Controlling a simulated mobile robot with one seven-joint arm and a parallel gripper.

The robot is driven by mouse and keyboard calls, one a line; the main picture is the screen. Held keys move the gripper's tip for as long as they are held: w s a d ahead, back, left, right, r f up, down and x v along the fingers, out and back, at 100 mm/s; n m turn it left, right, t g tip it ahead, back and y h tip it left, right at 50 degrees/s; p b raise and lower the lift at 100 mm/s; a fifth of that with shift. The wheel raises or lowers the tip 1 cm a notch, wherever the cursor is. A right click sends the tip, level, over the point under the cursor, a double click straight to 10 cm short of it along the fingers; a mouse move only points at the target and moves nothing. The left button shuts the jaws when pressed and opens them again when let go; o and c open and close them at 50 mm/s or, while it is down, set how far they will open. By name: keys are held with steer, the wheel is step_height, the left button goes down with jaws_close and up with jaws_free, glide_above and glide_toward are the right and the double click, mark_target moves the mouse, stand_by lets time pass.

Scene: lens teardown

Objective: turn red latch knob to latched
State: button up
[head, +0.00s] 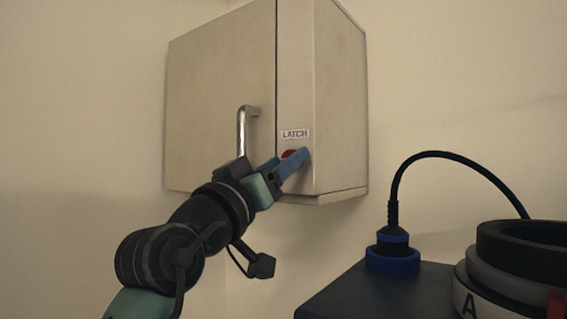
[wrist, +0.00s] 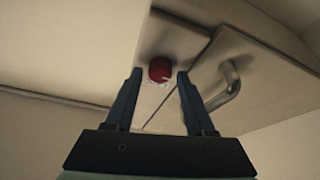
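The red latch knob (head: 288,153) is on the front of a pale wall cabinet, just under a LATCH label (head: 295,134). In the wrist view the knob (wrist: 160,69) appears between the two fingertips, with a gap on each side. My gripper (head: 287,160) is open with its blue fingers at the knob in the head view; it also shows in the wrist view (wrist: 160,74). Part of the knob is hidden by a finger in the head view. I cannot tell whether the fingertips reach around the knob or stop just short. The knob's turn angle is not readable.
The cabinet door (head: 220,90) looks closed, and its metal handle (head: 243,130) stands out close to my gripper. A dark box with a blue-collared cable plug (head: 393,250) and a ringed cylinder (head: 510,275) are at the lower right. Wall space right of the cabinet is clear.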

jaws_close()
steer(key=shift+f+m+b, duration=0.1)
steer(key=shift+m+b, duration=0.2)
steer(key=shift+b, duration=0.05)
steer(key=shift+w+a+r+m+g+h+p, duration=0.15)
steer(key=shift+m+g+h+p, duration=1.05)
steer(key=shift+m, duration=2.7)
steer(key=shift+w+a+r+m+g+h+p, duration=0.15)
steer(key=shift+m+g+h, duration=0.3)
steer(key=shift+m+g, duration=2.45)
steer(key=shift+w+a+r+m+g+h+p, duration=0.1)
steer(key=shift+m+g+h+p, duration=0.55)
steer(key=shift+m, duration=4.25)
